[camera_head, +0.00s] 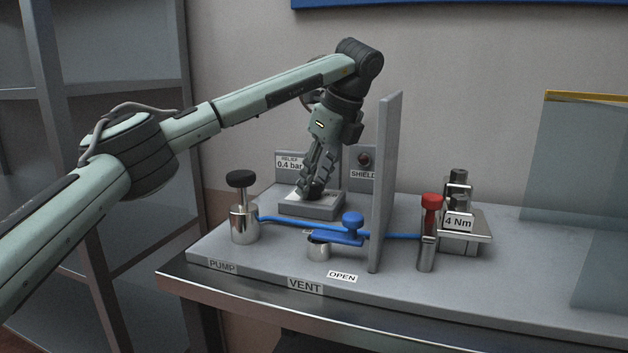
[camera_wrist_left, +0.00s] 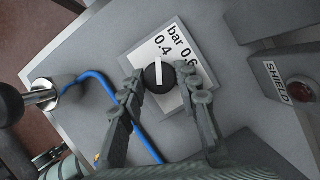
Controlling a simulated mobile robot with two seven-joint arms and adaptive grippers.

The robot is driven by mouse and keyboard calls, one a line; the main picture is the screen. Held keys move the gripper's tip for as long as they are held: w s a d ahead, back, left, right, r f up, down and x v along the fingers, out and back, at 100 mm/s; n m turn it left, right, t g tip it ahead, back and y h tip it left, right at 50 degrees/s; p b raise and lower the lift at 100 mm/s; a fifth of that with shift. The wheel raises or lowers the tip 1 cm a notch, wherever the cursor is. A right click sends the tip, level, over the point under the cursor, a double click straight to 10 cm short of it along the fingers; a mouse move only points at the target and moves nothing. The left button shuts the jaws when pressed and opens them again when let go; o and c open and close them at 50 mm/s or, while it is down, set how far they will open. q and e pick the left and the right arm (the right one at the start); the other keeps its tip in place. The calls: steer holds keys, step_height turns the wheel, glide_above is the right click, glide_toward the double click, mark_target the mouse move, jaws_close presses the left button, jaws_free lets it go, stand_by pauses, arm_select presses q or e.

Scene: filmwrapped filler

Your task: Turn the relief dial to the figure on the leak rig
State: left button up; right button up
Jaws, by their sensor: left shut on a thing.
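The relief dial (camera_wrist_left: 158,76) is a round black knob with a white pointer line, on a white scale plate marked bar, 0.4 and 0.6. The pointer runs up the left wrist view, its upper end close to the 0.4 mark. My left gripper (camera_head: 311,192) reaches down onto the dial's grey block (camera_head: 312,209). Its fingers (camera_wrist_left: 163,77) are on either side of the knob and shut on it. In the head view the fingers hide the dial. A sign behind reads RELIEF 0.4 bar (camera_head: 289,163). My right gripper is not in view.
A grey upright panel (camera_head: 388,180) stands right of my gripper. The pump (camera_head: 243,222), blue vent lever (camera_head: 350,228), blue hose (camera_head: 285,222), red-topped post (camera_head: 428,235) and 4 Nm block (camera_head: 459,222) share the rig plate. A SHIELD button (camera_wrist_left: 300,89) is nearby.

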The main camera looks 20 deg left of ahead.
arm_select(q)
steer(key=o, duration=1.2)
steer(key=shift+c, duration=0.2)
steer(key=v, duration=1.2)
